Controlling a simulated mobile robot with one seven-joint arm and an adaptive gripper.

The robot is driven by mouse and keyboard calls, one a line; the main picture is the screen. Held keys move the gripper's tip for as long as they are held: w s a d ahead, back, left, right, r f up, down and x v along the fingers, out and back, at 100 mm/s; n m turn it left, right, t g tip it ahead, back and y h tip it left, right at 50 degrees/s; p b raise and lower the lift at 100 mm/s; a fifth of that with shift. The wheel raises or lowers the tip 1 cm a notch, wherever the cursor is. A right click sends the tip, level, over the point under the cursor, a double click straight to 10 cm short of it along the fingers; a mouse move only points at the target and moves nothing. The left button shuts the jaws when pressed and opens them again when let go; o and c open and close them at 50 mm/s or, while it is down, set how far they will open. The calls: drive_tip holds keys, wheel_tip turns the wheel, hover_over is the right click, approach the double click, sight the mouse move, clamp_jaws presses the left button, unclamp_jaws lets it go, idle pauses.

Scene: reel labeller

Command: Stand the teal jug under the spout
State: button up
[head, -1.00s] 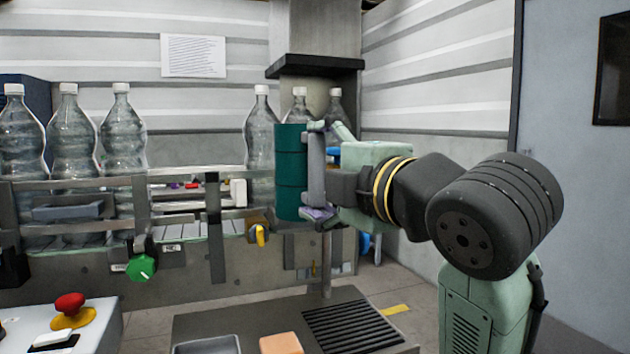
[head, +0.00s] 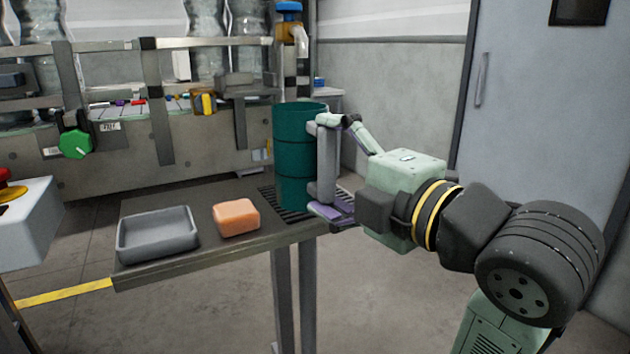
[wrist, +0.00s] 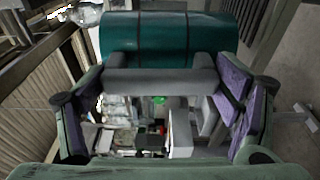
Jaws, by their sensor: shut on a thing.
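The teal jug (head: 296,160) is upright in the head view, with its grey handle on the right. My gripper (head: 328,165) is shut on that handle, one finger high and one low. The jug's base is over the black slatted grate (head: 266,196) at the table's right end; I cannot tell whether it touches. The pale spout (head: 301,42), under a blue cap, hangs behind and above the jug's open top. In the wrist view the jug (wrist: 180,40) lies across the top, its handle (wrist: 160,80) between my purple-padded fingers.
A grey tray (head: 157,250) and an orange block (head: 236,218) sit on the table (head: 140,202) left of the jug. A conveyor rail with bottles (head: 205,45) and a green knob (head: 75,144) stands behind. A grey door (head: 545,130) is at the right.

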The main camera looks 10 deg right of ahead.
drive_tip(key=w+f, duration=0.1)
drive_tip(key=w, duration=0.3)
drive_tip(key=w+d+f+p, duration=0.1)
drive_tip(key=w, duration=0.3)
drive_tip(key=w+d+f+p, duration=0.1)
drive_tip(key=w+f, duration=0.1)
drive_tip(key=w, duration=0.3)
drive_tip(key=shift+w, duration=0.1)
drive_tip(key=shift+f, duration=0.3)
drive_tip(key=shift+f, duration=0.25)
drive_tip(key=o, duration=1)
drive_tip(key=shift+r, duration=0.1)
drive_tip(key=shift+r, duration=0.15)
drive_tip(key=b+v, duration=0.1)
drive_tip(key=v, duration=1.1)
drive_tip(key=shift+b, duration=0.4)
